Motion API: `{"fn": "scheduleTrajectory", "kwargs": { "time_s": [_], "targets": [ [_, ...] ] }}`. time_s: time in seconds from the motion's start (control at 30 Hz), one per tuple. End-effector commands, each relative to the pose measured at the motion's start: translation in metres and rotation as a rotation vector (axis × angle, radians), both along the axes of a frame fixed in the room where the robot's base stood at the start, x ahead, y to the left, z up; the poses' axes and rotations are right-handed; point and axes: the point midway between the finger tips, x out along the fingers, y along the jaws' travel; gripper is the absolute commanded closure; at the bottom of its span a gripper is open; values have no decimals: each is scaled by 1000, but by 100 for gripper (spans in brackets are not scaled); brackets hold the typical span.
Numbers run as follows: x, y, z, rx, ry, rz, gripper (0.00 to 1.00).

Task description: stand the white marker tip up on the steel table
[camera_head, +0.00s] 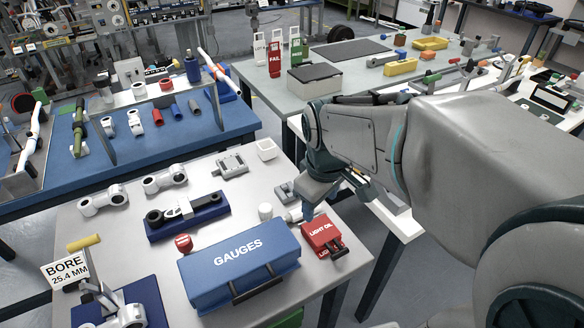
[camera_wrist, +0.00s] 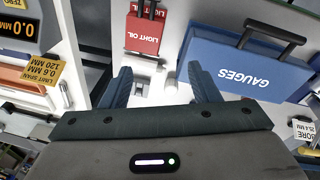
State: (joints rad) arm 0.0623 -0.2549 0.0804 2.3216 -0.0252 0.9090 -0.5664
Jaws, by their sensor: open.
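My gripper (camera_head: 328,192) hangs over the right side of the steel table (camera_head: 222,180), behind the red light-oil can. In the wrist view its two blue fingers (camera_wrist: 159,76) are open and spread apart, with nothing held between them. A short white cylinder (camera_head: 265,211) stands behind the blue gauges case; it also shows between the fingers in the wrist view (camera_wrist: 170,87). A small pale piece (camera_head: 292,216) lies beside it, near the can, partly hidden by my gripper. I cannot tell for sure which of these is the white marker.
The blue gauges case (camera_head: 240,262) and red light-oil can (camera_head: 322,236) stand close in front. A small grey block (camera_head: 285,192) and an open white box (camera_head: 266,150) lie behind. White fittings and a blue tray (camera_head: 188,226) are left. Bare steel shows at the middle.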

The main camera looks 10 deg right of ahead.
Motion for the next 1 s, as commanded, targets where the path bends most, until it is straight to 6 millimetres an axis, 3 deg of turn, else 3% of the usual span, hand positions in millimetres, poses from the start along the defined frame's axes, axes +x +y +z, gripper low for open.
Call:
{"fn": "scheduleTrajectory", "kwargs": {
  "time_s": [0.3, 0.5, 0.77, 1.0],
  "targets": [
    [82, -5, -22, -78, 124, 723, 45],
    [118, -7, -41, -79, 160, 1086, 45],
    [135, -7, -57, -73, 169, 1276, 45],
    [135, -7, -102, -70, 172, 1284, 45]
  ]
}}
